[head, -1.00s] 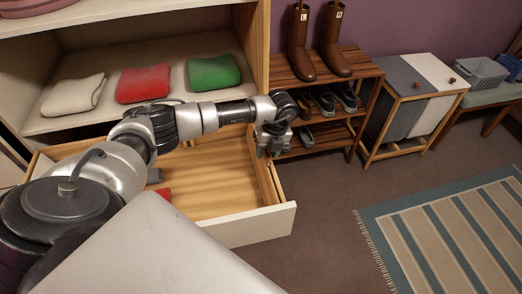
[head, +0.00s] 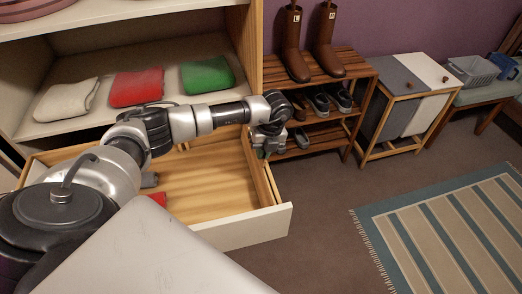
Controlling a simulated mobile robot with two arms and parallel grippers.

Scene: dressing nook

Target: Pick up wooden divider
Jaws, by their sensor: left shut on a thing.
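My left gripper (head: 264,153) is at the right side of the open drawer, pointing down, small in view and partly hidden by its own wrist. It is shut on the wooden divider (head: 262,180), a thin light-wood strip along the drawer's right side. The strip's top end is hidden behind the gripper, and I cannot tell whether it is lifted. The drawer (head: 245,229) has a white front and a wooden floor. My right gripper is not in view.
A dark grey item (head: 149,180) and a red item (head: 158,199) lie in the drawer, partly behind my arm. Folded white (head: 66,100), red (head: 136,88) and green (head: 207,74) cloths lie on the shelf above.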

